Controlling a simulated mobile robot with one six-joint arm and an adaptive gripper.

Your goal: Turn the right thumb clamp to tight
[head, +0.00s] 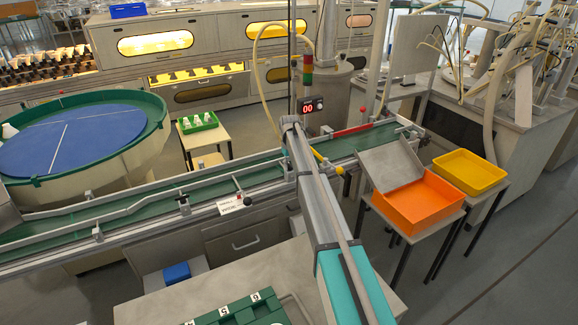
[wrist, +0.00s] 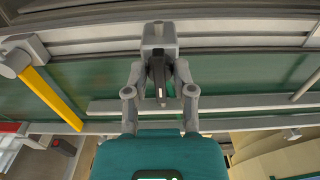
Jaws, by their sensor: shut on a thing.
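My gripper (wrist: 158,75) is in the middle of the wrist view, its two fingers closed on a small dark upright piece, the right thumb clamp (wrist: 157,82). A grey block (wrist: 158,37) stands just beyond it at the conveyor's rail. How far the clamp is turned cannot be read. In the head view my own arm covers the gripper and this clamp. Another dark clamp (head: 183,203) shows on the conveyor's near rail, left of my arm. The green conveyor belt (head: 150,206) runs across the head view and under the gripper in the wrist view (wrist: 85,85).
A yellow bar (wrist: 50,98) crosses the belt left of my gripper. A signal post with a red display (head: 313,106) stands behind the conveyor. An orange tray (head: 418,208) and a yellow tray (head: 470,172) are at right. A green rack (head: 245,312) sits in front.

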